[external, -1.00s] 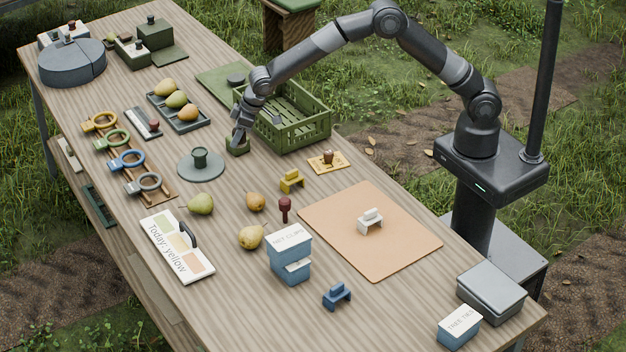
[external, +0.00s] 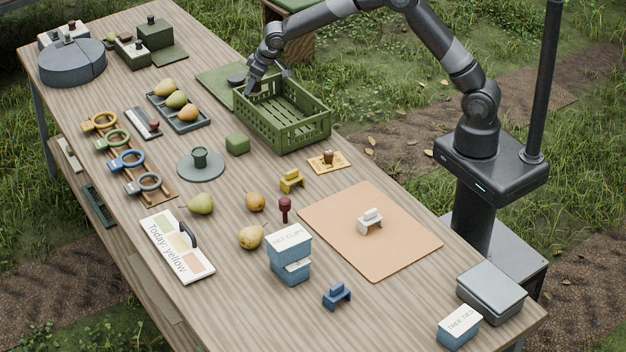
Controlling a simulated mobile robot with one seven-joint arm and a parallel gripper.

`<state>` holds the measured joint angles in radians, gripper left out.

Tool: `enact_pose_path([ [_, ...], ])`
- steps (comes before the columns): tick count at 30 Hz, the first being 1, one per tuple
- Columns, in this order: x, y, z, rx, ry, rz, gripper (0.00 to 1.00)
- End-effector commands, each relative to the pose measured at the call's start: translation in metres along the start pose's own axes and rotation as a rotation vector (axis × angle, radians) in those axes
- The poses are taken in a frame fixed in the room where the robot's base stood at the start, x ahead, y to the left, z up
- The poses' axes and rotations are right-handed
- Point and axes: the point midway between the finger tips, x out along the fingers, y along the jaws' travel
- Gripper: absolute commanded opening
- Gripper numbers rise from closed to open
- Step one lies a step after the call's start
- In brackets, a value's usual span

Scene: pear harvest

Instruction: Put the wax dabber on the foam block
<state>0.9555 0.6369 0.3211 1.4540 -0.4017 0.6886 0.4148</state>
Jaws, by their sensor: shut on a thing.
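My gripper (external: 251,88) is at the far left end of the green slatted crate, above the table. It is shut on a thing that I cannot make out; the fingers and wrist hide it. A plain green block (external: 237,143), which looks like the foam block, sits on the table left of the crate, apart from my gripper. A dark red knobbed tool (external: 285,208) stands upright near the pears. A small brown knobbed piece (external: 328,157) stands on a yellow tray. I cannot tell which knobbed piece is the wax dabber.
The green crate (external: 318,128) stands by the table's right edge, beside a green board (external: 214,80). A grey disc (external: 186,172) bears a dark green piece. Pears, a yellow clip-like piece (external: 291,180), blue boxes and an orange mat (external: 335,236) lie nearer the front.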

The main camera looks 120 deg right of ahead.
Motion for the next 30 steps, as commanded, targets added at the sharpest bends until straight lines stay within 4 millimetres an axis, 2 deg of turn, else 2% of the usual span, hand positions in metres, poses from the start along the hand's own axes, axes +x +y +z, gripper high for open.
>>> enact_pose_path([
  [9,0.047,-0.071,0.003,-0.005,-0.003,-0.003,0.16],
  [13,0.061,-0.092,0.003,-0.004,-0.002,-0.002,0.16],
  [18,0.069,-0.103,0.003,-0.002,-0.001,-0.001,0.16],
  [22,0.079,-0.103,0.007,-0.002,-0.002,0.0,0.16],
  [27,0.102,-0.103,0.017,-0.002,-0.002,0.0,0.16],
  [30,0.106,-0.103,0.019,-0.001,0.0,-0.001,0.16],
])
